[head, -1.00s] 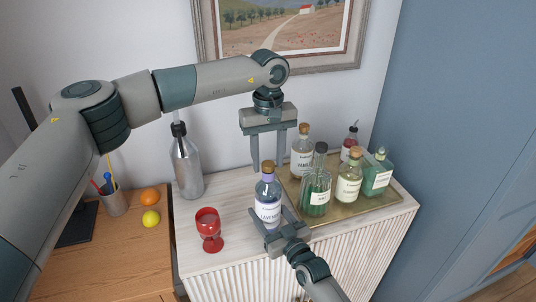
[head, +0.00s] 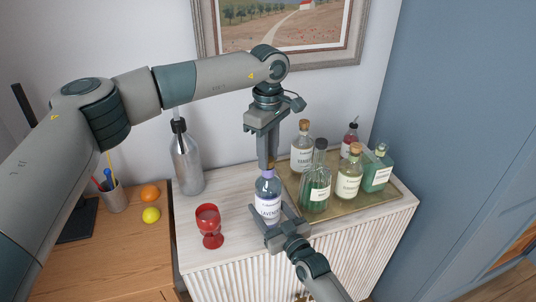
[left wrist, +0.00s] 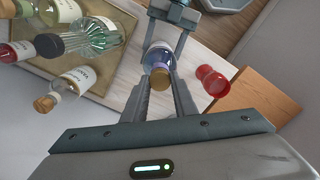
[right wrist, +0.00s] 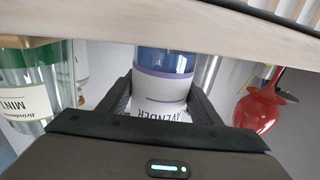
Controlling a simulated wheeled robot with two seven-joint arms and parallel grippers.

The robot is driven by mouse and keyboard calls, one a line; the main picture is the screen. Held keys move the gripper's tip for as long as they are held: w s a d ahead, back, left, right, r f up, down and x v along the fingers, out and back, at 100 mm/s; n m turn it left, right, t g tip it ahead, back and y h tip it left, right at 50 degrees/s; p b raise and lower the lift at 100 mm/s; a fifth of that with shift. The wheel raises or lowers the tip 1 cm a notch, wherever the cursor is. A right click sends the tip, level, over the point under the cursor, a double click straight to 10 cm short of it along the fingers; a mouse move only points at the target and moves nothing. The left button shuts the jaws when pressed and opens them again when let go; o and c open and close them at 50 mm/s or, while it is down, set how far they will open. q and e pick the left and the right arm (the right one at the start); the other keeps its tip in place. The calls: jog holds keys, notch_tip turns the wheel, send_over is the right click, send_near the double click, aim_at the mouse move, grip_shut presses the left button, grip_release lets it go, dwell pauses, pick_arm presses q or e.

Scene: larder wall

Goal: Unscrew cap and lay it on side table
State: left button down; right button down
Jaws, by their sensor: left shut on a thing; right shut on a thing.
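The lavender bottle (head: 268,205) stands upright near the front edge of the pale cabinet top; its label also shows in the right wrist view (right wrist: 165,88). My right gripper (head: 270,219) is shut around its lower body. My left gripper (head: 268,166) points straight down from above and is shut on the brown cap (left wrist: 160,76) at the bottle's mouth. In the head view the fingers hide most of the cap. The cap is still at the neck; I cannot tell how loose it is. A lower wooden side table (head: 130,250) stands at the left.
A brass tray (head: 352,207) with several bottles is right of the lavender bottle. A red goblet (head: 209,226) and a grey bottle (head: 187,165) stand left of it. The side table bears an orange (head: 150,193), a lemon (head: 151,215) and a pen cup (head: 115,197); its front is clear.

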pick_arm(q)
jog(key=n, duration=0.7)
jog(key=shift+n, duration=0.3)
jog(key=n, duration=1)
jog(key=shift+n, duration=0.3)
jog(key=n, duration=1)
jog(key=shift+w+r, duration=0.1)
jog(key=shift+r, duration=0.25)
jog(key=shift+r, duration=0.35)
